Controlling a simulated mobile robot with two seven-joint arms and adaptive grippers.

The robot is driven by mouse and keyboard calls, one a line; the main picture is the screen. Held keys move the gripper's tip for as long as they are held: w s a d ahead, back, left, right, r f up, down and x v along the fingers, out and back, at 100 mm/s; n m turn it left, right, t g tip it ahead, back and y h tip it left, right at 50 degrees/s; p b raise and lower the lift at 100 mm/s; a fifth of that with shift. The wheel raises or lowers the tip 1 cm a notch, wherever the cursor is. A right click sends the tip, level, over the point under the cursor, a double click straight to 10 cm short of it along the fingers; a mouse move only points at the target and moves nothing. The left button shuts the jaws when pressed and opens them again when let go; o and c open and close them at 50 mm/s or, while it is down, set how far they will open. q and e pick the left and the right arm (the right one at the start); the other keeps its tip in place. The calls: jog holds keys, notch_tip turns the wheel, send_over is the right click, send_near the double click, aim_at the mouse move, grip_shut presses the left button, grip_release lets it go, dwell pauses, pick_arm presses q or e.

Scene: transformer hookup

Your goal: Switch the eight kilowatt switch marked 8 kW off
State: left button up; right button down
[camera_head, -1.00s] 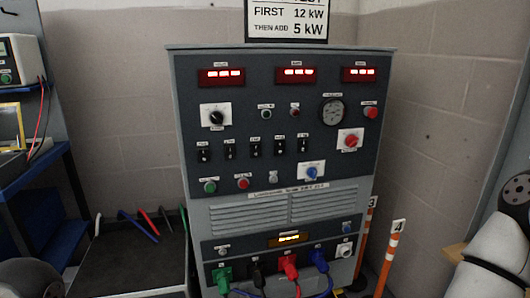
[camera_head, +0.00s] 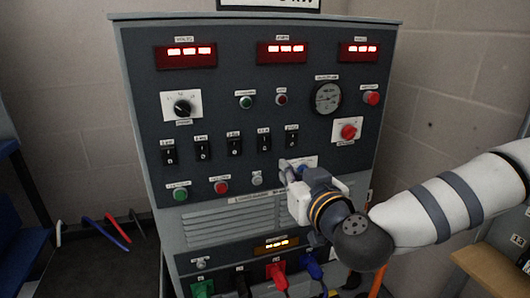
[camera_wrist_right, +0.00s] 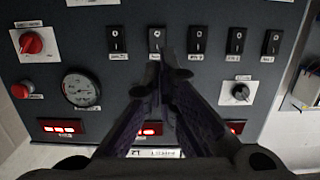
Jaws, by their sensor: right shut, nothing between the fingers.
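A row of several black rocker switches runs across the dark panel. Their small labels are too blurred to tell for certain which one reads 8 kW. My left gripper is out of view.
A red knob (camera_head: 348,132), a red button (camera_head: 372,97) and a round gauge (camera_head: 327,97) are to the right of the switches. A black rotary knob (camera_head: 182,107) is at the left. Green and red buttons (camera_head: 221,187) sit below. Plugs with cables (camera_head: 277,272) stick out at the bottom.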

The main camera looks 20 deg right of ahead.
aim_at(262, 148)
jog(key=w, duration=0.4)
jog(key=w+f+b, duration=0.1)
jog(key=w, duration=0.4)
jog(key=w+f+b, duration=0.1)
jog(key=w, duration=0.3)
jog(key=shift+w+a, duration=0.15)
jog(key=shift+a, duration=0.1)
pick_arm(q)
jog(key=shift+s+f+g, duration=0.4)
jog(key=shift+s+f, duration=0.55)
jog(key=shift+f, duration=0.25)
pick_arm(e)
jog(key=shift+w+r, duration=0.1)
jog(key=shift+w, duration=0.25)
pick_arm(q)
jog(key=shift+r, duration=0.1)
